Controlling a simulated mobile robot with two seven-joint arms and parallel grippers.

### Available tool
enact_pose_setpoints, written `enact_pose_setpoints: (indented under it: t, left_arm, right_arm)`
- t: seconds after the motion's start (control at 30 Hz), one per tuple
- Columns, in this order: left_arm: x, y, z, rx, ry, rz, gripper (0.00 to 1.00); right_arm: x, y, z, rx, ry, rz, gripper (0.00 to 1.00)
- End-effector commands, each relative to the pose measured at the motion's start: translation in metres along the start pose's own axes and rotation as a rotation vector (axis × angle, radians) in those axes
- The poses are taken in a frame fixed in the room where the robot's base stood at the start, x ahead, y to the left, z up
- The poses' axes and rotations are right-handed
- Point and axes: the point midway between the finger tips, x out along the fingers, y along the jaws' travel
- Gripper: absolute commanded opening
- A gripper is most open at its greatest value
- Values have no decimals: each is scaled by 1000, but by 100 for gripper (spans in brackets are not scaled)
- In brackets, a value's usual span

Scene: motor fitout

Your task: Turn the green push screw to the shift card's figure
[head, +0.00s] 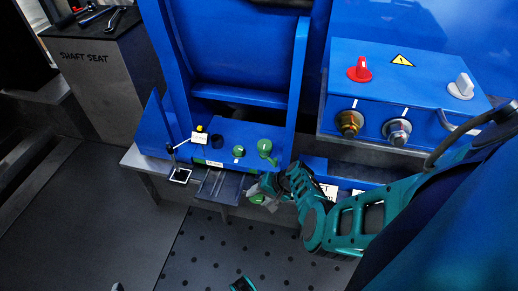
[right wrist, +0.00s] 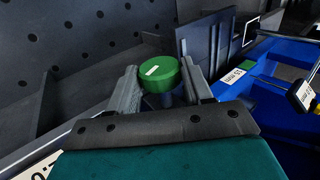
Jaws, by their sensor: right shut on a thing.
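The green push screw (right wrist: 158,72) has a round green head with a short white mark. It sits between the two grey fingers of my right gripper (right wrist: 160,88) in the right wrist view, on a dark shank. In the head view my right gripper (head: 266,188) is at the front of the blue box, and the screw's green head (head: 257,199) shows just below the fingers. My right gripper is shut on it. White cards (head: 329,191) lie right of the gripper, partly hidden by my arm; their figures are too small to read. My left gripper is not clearly in view.
Two green knobs (head: 239,151) (head: 265,147) and a black knob (head: 217,141) stand on the blue box (head: 232,133). A thin stand (head: 171,152) and white-framed square (head: 180,175) are left. A blue panel (head: 400,78) with red and white knobs is right.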

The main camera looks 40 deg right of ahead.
Motion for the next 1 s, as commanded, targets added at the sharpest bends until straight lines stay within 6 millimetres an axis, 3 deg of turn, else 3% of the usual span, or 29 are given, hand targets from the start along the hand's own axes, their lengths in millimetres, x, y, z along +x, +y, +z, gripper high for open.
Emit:
enact_pose_setpoints:
  t: [0.53, 0.57, 0.8, 1.0]
  left_arm:
    - [0, 3, -4, 0, 9, 6, 44]
    - [0, 3, -4, 0, 9, 6, 44]
    - [0, 3, -4, -2, 11, 6, 44]
    - [0, 3, -5, -2, 11, 5, 44]
  right_arm:
    - [0, 2, 1, -1, -4, -31, 20]
    - [0, 2, 1, -1, -4, -31, 51]
    - [0, 1, 1, 0, -3, -32, 74]
    - [0, 1, 1, 0, -2, -33, 76]
